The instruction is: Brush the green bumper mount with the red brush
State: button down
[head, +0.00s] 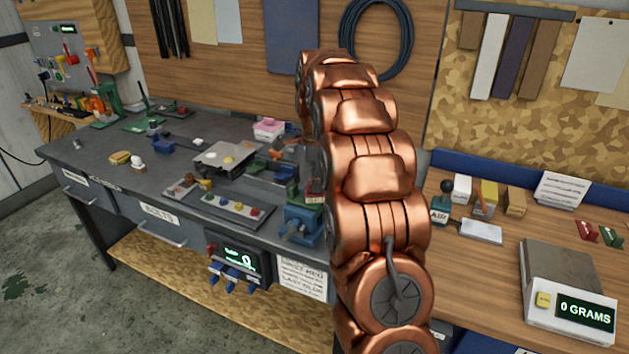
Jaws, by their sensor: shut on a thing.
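My copper arm rises through the middle of the head view and bends over toward the grey bench. My gripper (304,155) shows only as a greyish part at the left edge of the arm, low over the bench. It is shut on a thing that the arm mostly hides.
The grey bench (85,160) holds a metal plate (222,157), a strip with coloured knobs (235,208) and a blue vise-like block (303,222). A wooden bench at right holds a scale (570,262) reading 0 grams and small boxes (487,196).

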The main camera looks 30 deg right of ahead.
jog(key=shift+w+r+p, duration=0.1)
jog(key=shift+r+p, duration=0.55)
jog(key=shift+r, duration=2.15)
jog(key=shift+r+p, duration=0.55)
jog(key=shift+r, duration=0.95)
